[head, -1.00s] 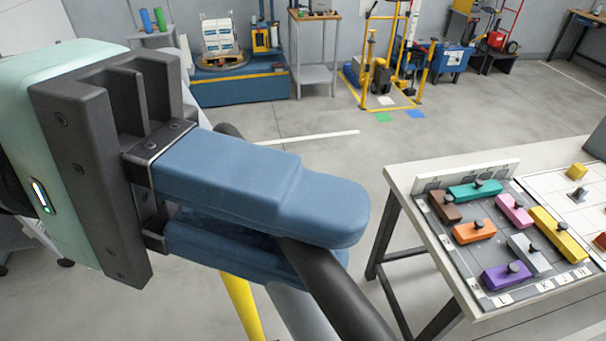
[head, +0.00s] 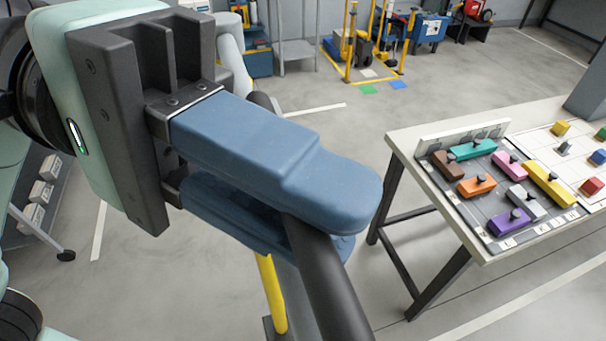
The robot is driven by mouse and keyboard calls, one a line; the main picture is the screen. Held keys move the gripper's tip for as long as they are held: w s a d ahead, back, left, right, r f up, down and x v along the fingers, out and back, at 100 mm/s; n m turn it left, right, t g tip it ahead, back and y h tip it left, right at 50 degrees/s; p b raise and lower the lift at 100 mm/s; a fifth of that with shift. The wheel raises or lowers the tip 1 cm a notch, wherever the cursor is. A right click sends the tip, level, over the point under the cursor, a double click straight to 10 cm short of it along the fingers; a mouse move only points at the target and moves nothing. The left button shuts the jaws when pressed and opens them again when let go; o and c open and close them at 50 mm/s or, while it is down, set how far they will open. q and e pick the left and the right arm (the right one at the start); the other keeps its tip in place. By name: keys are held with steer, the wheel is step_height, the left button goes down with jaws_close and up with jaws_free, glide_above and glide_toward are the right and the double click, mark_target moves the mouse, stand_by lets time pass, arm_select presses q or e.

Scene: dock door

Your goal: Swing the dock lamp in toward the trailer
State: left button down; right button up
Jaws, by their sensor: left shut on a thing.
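My left gripper (head: 345,220) fills the middle of the head view, with its blue padded fingers shut around a dark round bar (head: 330,285). The bar runs from behind the fingers down to the bottom edge and looks like part of the dock lamp's arm. A yellow tube (head: 270,290) shows below the fingers, beside the bar. A pale grey tube (head: 234,65) shows behind the gripper. The lamp head and the trailer cannot be made out. The fingers hide the gripped stretch of bar. My right gripper is not in view.
A white-topped table (head: 400,145) with dark legs stands at the right, bearing a board (head: 480,215) of coloured knobbed blocks. A yellow-framed stand (head: 345,70) is at the back. Open grey floor (head: 310,140) lies between them.

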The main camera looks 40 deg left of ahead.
arm_select(q)
steer(key=shift+s, duration=0.1)
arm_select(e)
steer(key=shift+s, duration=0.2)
arm_select(q)
steer(key=c, duration=1.2)
jaws_free()
steer(key=shift+s, duration=0.1)
steer(key=shift+o, duration=0.2)
steer(key=shift+s+a, duration=0.1)
steer(key=shift+a, duration=0.05)
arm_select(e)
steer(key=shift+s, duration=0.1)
arm_select(q)
steer(key=p+v, duration=0.2)
steer(key=v, duration=1.1)
steer(key=shift+a, duration=0.25)
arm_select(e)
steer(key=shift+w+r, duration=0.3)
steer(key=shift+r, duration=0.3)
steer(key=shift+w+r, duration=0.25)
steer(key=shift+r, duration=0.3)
